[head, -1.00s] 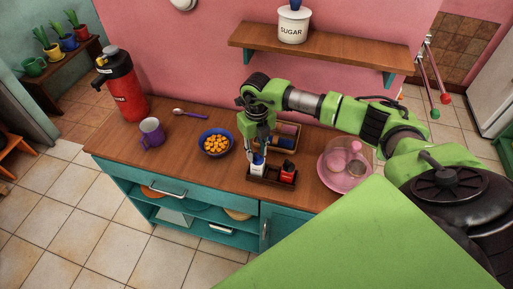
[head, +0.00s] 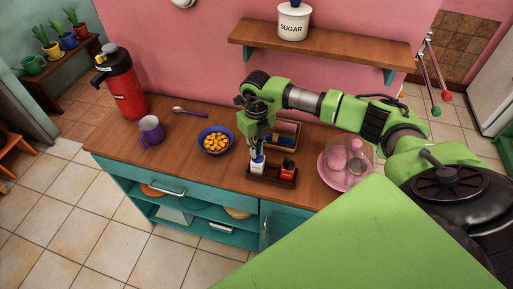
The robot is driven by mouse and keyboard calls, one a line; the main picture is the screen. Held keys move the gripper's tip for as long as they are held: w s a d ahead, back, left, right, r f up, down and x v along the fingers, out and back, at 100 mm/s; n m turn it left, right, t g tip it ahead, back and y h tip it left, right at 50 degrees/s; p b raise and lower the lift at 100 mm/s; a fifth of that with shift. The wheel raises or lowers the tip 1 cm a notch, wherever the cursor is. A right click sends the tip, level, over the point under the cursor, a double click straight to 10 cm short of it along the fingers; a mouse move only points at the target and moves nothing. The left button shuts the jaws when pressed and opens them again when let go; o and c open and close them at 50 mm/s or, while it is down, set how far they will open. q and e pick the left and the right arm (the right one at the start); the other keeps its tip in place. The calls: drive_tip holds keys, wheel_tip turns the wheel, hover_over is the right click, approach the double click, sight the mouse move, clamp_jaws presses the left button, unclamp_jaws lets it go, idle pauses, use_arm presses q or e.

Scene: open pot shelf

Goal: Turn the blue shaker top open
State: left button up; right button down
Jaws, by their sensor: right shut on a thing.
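A white shaker (head: 257,168) with a blue top stands upright in a small dark wooden holder (head: 270,181) on the counter. My right gripper (head: 258,155) comes down on it from above and is shut on the blue top, which the fingers mostly hide. I cannot tell how far the top is turned. A red shaker (head: 288,169) with a dark top stands beside it, to the right in the same holder. My left gripper is not in view.
A blue bowl of orange snacks (head: 216,141) and a purple mug (head: 151,130) stand to the left. A wooden tray (head: 294,128) lies behind the gripper. A pink plate under a clear dome (head: 345,162) stands right. A shelf with a sugar jar (head: 293,22) hangs above.

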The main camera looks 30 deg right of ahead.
drive_tip(key=shift+n+b, duration=0.3)
drive_tip(key=shift+b, duration=0.1)
drive_tip(key=shift+a+f+n+b, duration=0.1)
drive_tip(key=shift+a+n+b, duration=0.05)
drive_tip(key=shift+n+b, duration=1.45)
drive_tip(key=shift+s+a+n+b, duration=0.1)
drive_tip(key=shift+n+b, duration=1.8)
drive_tip(key=shift+b, duration=0.4)
drive_tip(key=shift+n+b, duration=0.85)
drive_tip(key=shift+n, duration=0.15)
